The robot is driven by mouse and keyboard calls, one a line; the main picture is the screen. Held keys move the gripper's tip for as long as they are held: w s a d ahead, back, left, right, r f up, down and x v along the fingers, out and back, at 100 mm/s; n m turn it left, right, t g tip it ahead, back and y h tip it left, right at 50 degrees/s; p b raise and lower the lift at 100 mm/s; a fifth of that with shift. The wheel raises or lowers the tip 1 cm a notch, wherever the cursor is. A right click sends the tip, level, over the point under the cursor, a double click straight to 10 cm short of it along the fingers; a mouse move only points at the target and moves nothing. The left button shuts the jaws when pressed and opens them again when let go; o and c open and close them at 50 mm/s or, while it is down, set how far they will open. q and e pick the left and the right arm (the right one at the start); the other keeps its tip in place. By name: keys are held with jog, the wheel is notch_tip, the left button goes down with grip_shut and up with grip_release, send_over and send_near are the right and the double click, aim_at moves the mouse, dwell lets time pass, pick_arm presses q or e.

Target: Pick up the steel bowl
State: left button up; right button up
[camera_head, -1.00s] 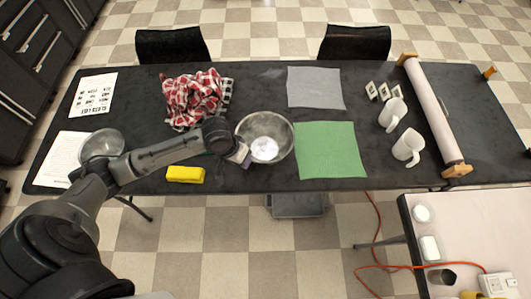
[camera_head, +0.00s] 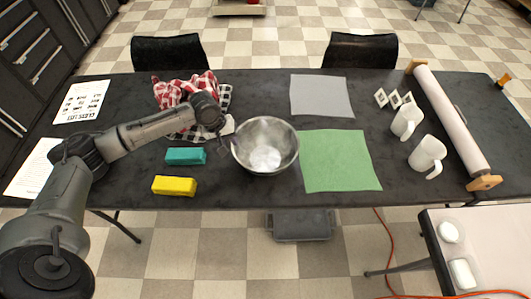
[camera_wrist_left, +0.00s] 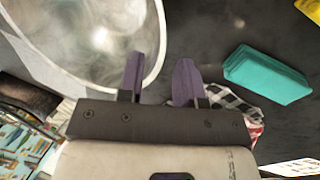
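The steel bowl (camera_head: 265,146) stands upright on the dark table, left of the green mat, and looks empty. My left gripper (camera_head: 225,140) is just left of its rim in the head view. In the left wrist view the bowl (camera_wrist_left: 85,35) fills the upper left. The two purple fingers of the left gripper (camera_wrist_left: 158,65) are apart with nothing held between them. The bowl's rim passes between the fingers in that picture; I cannot tell whether either finger touches it. My right gripper is not in view.
A teal block (camera_head: 186,156) and a yellow block (camera_head: 174,186) lie left of the bowl. A checked cloth (camera_head: 185,92) is bunched behind my left forearm. The green mat (camera_head: 340,160) and grey mat (camera_head: 322,95) are flat. White mugs (camera_head: 428,155) stand to the right.

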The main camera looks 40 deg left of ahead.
aim_at(236, 149)
pick_arm(q)
jog(key=shift+x, duration=1.25)
jog(key=x, duration=0.1)
jog(key=b+x, duration=0.1)
jog(key=x, duration=0.1)
jog(key=b+x, duration=0.1)
jog(key=shift+w+f, duration=0.35)
jog(key=shift+f, duration=0.15)
jog(key=c, duration=0.6)
grip_shut()
